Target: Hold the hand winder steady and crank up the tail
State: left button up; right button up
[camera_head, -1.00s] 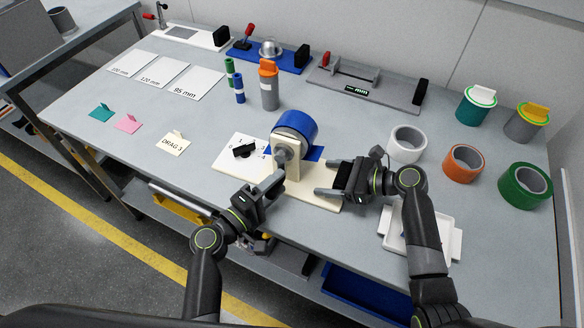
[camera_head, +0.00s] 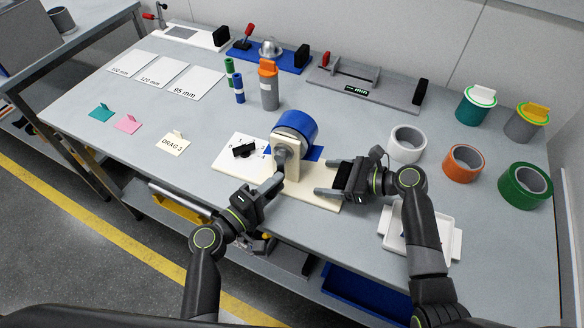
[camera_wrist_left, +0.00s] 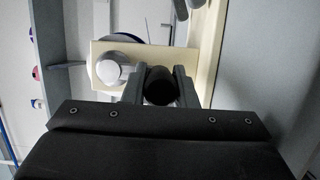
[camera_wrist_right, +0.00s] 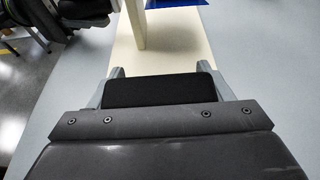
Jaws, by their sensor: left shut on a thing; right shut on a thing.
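A flat blue strip (camera_head: 313,153), apparently the tail, lies behind the upright. My left gripper (camera_head: 278,182) is shut on a dark round crank knob (camera_wrist_left: 159,87), in front of the grey hub (camera_wrist_left: 109,70). My right gripper (camera_head: 328,178) is shut on a black block (camera_wrist_right: 150,90) at the right end of the base. Its fingers sit either side of the block. The left gripper hides part of the crank.
A white card with a black pointer (camera_head: 243,150) is left of the winder. A white tray (camera_head: 400,232) lies by my right arm. White (camera_head: 407,144), orange (camera_head: 463,163) and green (camera_head: 525,185) rolls stand to the right.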

pick_arm(q)
jog(key=shift+w+a+r, duration=0.15)
jog(key=shift+a, duration=0.3)
jog(key=shift+w+a+r, duration=0.2)
jog(key=shift+a, duration=0.3)
jog(key=shift+w+a+r, duration=0.15)
jog(key=shift+a, duration=0.3)
pick_arm(e)
jog(key=shift+d+f, duration=0.1)
jog(key=shift+f, duration=0.15)
pick_arm(q)
jog(key=shift+w+a+r, duration=0.2)
jog(key=shift+a+r, duration=0.3)
jog(key=shift+r, duration=0.05)
jog(key=shift+w+a+r, duration=0.15)
jog(key=shift+a+r, duration=0.35)
jog(key=shift+r, duration=0.05)
jog(key=shift+w+a+r, duration=0.1)
jog(key=shift+a+r, duration=0.05)
jog(key=shift+r, duration=0.6)
jog(key=shift+a+r, duration=0.15)
jog(key=shift+r, duration=0.6)
jog(key=r, duration=0.3)
jog(key=shift+d, duration=0.4)
